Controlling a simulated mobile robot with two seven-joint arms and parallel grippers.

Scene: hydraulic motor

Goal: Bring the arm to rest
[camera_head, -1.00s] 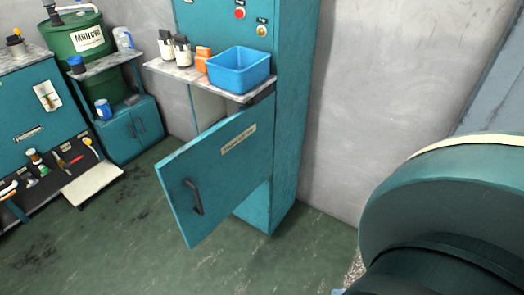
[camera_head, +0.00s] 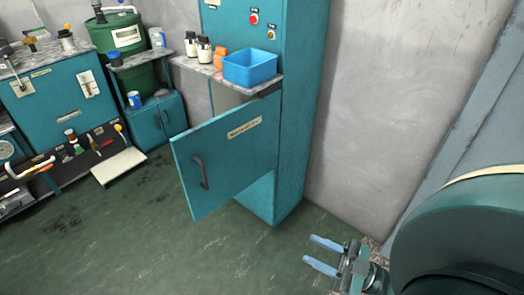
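My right gripper (camera_head: 324,255) shows at the lower right, over the green floor. Its two pale blue fingers are apart with nothing between them. The large teal part of my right arm (camera_head: 465,235) fills the lower right corner. My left gripper and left arm are not in view. The teal cabinet (camera_head: 300,110) stands upright at the middle, and its lower door (camera_head: 225,150) hangs open, swung out to the left. My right gripper is apart from the door, below and to the right of it.
A shelf on the cabinet holds a blue bin (camera_head: 250,67), an orange item (camera_head: 220,58) and bottles (camera_head: 204,49). A workbench (camera_head: 62,105) and a green drum (camera_head: 120,33) stand at the left. The floor (camera_head: 150,235) before the open door is clear.

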